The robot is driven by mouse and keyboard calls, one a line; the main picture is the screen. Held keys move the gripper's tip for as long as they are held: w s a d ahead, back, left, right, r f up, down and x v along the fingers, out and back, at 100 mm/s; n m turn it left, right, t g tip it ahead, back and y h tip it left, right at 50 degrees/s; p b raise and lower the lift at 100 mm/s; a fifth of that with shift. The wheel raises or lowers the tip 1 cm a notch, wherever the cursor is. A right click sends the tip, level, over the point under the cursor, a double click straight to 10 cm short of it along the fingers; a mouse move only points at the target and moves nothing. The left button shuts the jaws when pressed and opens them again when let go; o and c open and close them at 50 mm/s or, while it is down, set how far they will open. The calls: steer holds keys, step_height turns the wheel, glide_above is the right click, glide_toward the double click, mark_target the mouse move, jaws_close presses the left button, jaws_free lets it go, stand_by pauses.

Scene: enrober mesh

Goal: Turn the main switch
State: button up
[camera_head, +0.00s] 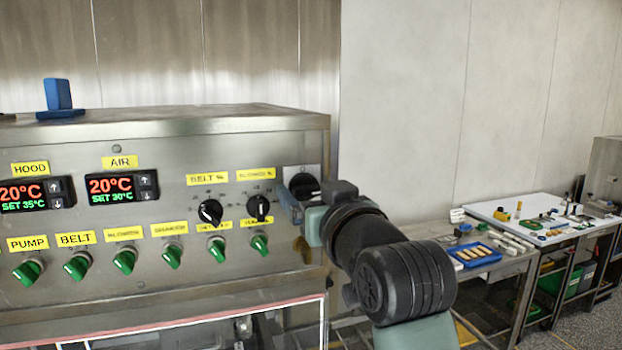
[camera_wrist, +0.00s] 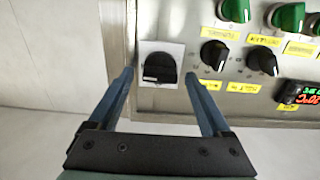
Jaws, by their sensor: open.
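The main switch (camera_head: 303,186) is a black rotary knob on a pale square plate at the right end of the steel control panel. In the wrist view the switch (camera_wrist: 159,68) sits between and just beyond the tips of my gripper (camera_wrist: 158,82). The two blue fingers are open, one on each side of the knob, and no contact with it shows. In the head view my gripper (camera_head: 290,203) is at the panel's right end, and my wrist hides part of the switch plate.
Black dials (camera_head: 210,212) and a row of green knobs (camera_head: 124,261) are beside the switch on the panel. A blue object (camera_head: 58,97) stands on top of the machine. A side table with a blue tray (camera_head: 474,254) is at the right.

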steer(key=shift+w, duration=0.15)
jaws_close()
stand_by(0.4)
